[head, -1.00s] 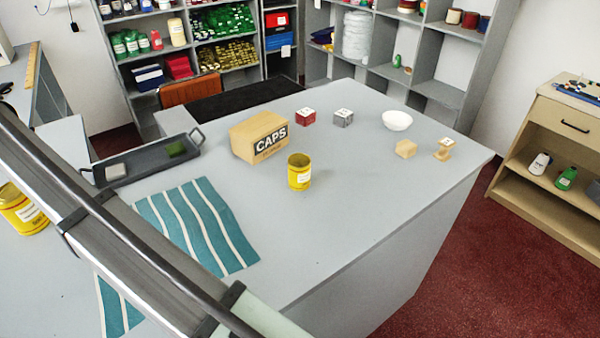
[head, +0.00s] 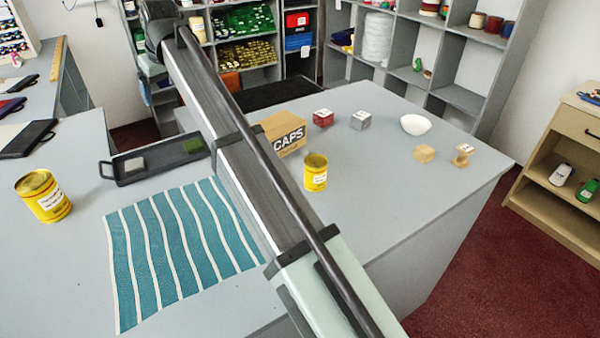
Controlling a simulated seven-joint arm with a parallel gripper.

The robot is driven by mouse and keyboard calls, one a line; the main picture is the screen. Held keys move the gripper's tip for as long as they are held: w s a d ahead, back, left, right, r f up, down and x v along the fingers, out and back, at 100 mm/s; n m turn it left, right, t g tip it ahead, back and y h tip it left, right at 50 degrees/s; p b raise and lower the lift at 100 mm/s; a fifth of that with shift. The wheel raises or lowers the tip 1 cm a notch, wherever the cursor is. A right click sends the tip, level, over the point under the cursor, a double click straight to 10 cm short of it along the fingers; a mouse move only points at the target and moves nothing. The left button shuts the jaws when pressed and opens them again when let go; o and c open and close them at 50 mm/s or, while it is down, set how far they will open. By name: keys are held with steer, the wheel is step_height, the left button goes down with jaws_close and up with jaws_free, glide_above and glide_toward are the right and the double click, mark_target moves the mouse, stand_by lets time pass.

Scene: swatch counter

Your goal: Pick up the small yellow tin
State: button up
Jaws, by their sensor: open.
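The small yellow tin (head: 316,174) stands upright on the grey counter, with a white label on its side. It is just right of my arm, in front of the CAPS box, and nothing touches it. A larger yellow tin (head: 43,197) with a white label stands upright at the far left of the counter. My arm crosses the picture from the lower right to the upper left. My gripper is not in view.
The CAPS box (head: 284,135) is partly hidden behind my arm. A striped teal cloth (head: 160,255) and dark tray (head: 135,177) lie left. Red block (head: 323,119), grey block (head: 360,120), white bowl (head: 415,125) and wooden pieces (head: 425,154) stand behind right. The right front counter is clear.

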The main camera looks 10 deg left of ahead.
steer(key=w+d+r+m+t, duration=0.1)
steer(key=w+d, duration=0.2)
steer(key=d, duration=0.4)
steer(key=w+d+m, duration=0.1)
steer(key=w+d, duration=0.1)
steer(key=d, duration=0.6)
steer(key=m+h, duration=0.3)
steer(key=m, duration=0.2)
glide_above(315, 168)
steer(key=s+d, duration=0.1)
steer(key=d, duration=0.1)
step_height(315, 168, down, 7)
steer(key=shift+a+x, duration=0.15)
steer(key=shift+x, duration=2.05)
steer(key=shift+a+x, duration=0.15)
steer(key=shift+x, duration=2.05)
steer(key=shift+a+x, duration=0.15)
steer(key=shift+x, duration=2.05)
steer(key=shift+c, duration=0.2)
steer(key=shift+r, duration=0.1)
steer(key=c, duration=1.2)
